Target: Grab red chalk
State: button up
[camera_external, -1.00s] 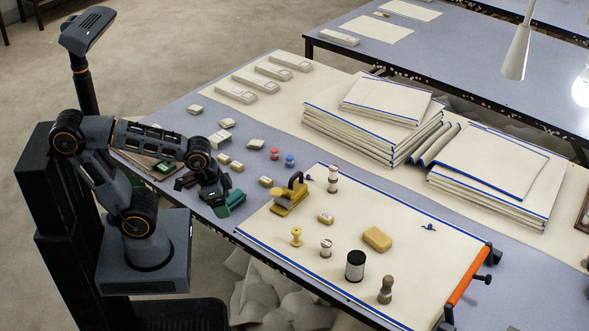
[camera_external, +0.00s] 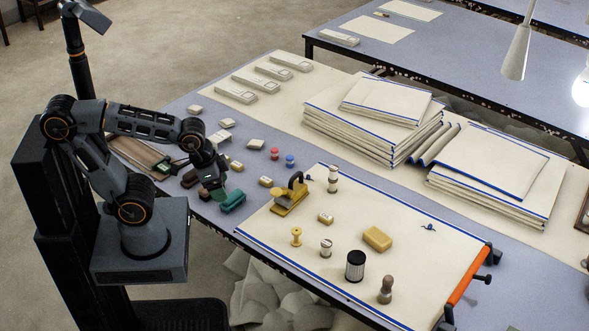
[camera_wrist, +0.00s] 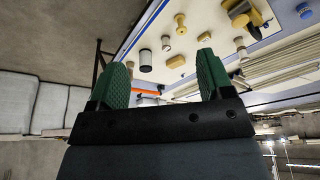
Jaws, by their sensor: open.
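A small red piece (camera_external: 274,153) stands on the grey-blue table (camera_external: 187,107), beside a small blue one (camera_external: 290,160); whether the red piece is chalk is too small to tell. I cannot pick out the red piece in the wrist view.
Small cream blocks (camera_external: 266,181) lie around, and a yellow tool (camera_external: 290,196) stands to the right. A cream cloth board (camera_external: 391,206) carries spools and a black-and-white cylinder (camera_external: 355,265). Stacked cloths (camera_external: 364,128) are behind.

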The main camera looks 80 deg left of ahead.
jog(key=shift+c, duration=0.2)
jog(key=shift+c, duration=1.1)
